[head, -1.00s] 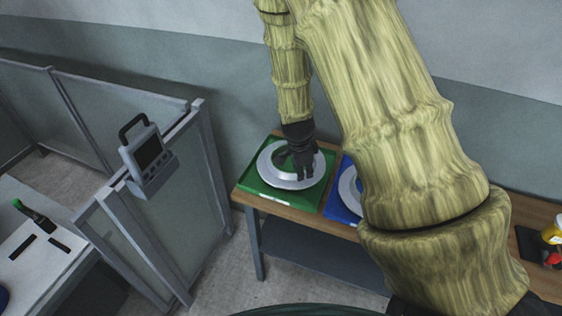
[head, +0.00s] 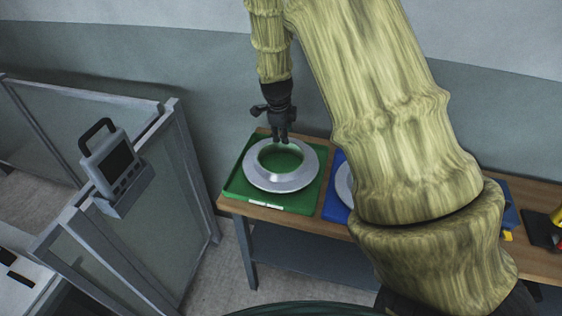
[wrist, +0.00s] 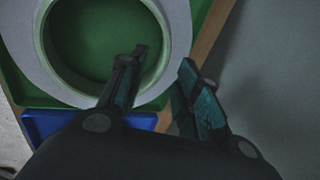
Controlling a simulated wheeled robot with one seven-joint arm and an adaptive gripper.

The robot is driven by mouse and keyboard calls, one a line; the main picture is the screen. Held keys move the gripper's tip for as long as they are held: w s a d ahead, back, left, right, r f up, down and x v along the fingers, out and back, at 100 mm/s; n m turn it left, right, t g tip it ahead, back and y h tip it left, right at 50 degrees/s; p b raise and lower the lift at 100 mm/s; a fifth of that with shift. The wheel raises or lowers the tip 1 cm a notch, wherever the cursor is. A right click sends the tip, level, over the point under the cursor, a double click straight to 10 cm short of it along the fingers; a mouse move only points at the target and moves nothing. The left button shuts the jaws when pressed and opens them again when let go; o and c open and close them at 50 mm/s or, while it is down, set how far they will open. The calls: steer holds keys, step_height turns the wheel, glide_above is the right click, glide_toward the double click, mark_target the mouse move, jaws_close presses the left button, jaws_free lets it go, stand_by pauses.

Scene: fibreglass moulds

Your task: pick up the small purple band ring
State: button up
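No small purple band ring shows in either view. My gripper (head: 281,141) points down at the back edge of a large pale grey ring-shaped mould (head: 262,177) in the head view. In the wrist view my gripper's two fingers (wrist: 165,60) stand apart, with only part of the pale ring (wrist: 178,35) seen between and behind them. The left finger overlaps the ring's opening and the right finger lies over its outer edge. I cannot tell whether they touch it. Nothing is seen held.
The ring lies in a green tray (head: 237,185) on a wooden-topped bench (head: 240,207). A blue tray (head: 334,205) with another pale ring stands right of it, partly hidden by my arm. A grey framed partition (head: 180,170) with a handled device (head: 112,165) stands at left.

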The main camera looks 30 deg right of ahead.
steer(key=shift+d+p+x, duration=0.25)
steer(key=shift+p+x, duration=0.45)
steer(key=shift+x, duration=0.65)
steer(key=shift+d+p+x, duration=0.25)
steer(key=shift+p+x, duration=0.4)
steer(key=shift+x, duration=0.7)
steer(key=shift+w+f, duration=0.1)
steer(key=shift+f, duration=0.3)
jaws_close()
